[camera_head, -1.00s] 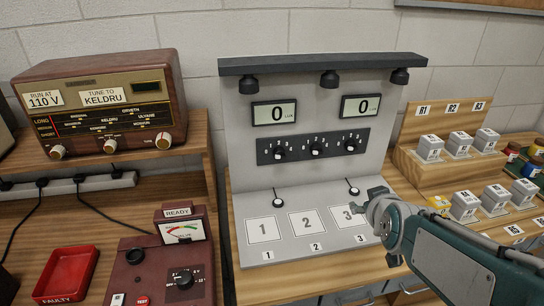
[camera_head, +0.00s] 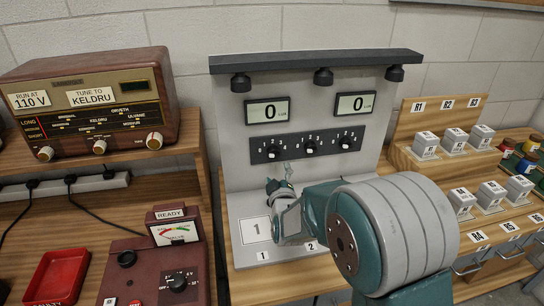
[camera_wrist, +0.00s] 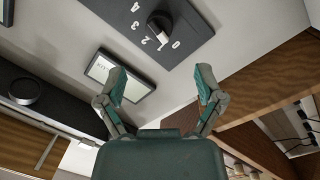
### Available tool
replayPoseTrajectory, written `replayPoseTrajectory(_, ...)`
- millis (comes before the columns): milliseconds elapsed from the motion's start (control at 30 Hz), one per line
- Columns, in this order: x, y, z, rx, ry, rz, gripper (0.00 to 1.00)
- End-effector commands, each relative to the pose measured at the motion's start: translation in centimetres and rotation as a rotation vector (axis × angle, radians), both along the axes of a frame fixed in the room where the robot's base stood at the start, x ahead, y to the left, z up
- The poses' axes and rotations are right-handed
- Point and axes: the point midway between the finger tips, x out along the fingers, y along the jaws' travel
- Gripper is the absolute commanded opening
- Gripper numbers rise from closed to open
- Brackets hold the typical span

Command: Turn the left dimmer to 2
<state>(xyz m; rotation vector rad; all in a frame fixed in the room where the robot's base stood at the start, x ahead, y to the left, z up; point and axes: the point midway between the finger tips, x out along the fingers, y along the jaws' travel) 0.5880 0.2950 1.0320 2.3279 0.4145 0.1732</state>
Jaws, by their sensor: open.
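The left dimmer (camera_head: 274,153) is a black knob with a white mark, at the left end of the dark dimmer strip (camera_head: 327,147) on the grey panel. The left display (camera_head: 268,111) and right display (camera_head: 355,105) both read 0.
The middle dimmer (camera_head: 310,148) and right dimmer (camera_head: 345,143) sit close beside it. A dark lamp bar (camera_head: 310,61) overhangs the panel. A red radio (camera_head: 85,105) and a meter box (camera_head: 175,232) stand left. Small blocks fill the rack at right.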

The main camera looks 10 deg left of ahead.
Motion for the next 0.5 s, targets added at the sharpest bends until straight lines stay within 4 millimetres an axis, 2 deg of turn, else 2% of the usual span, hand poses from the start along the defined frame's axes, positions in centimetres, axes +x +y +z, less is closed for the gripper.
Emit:
replayPoseTrajectory(300, 5.1, 2.0, -0.1, -0.001, 0.000, 0.000, 0.86)
replayPoseTrajectory(500, 7.4, 2.8, -0.1, 0.000, 0.001, 0.000, 0.86)
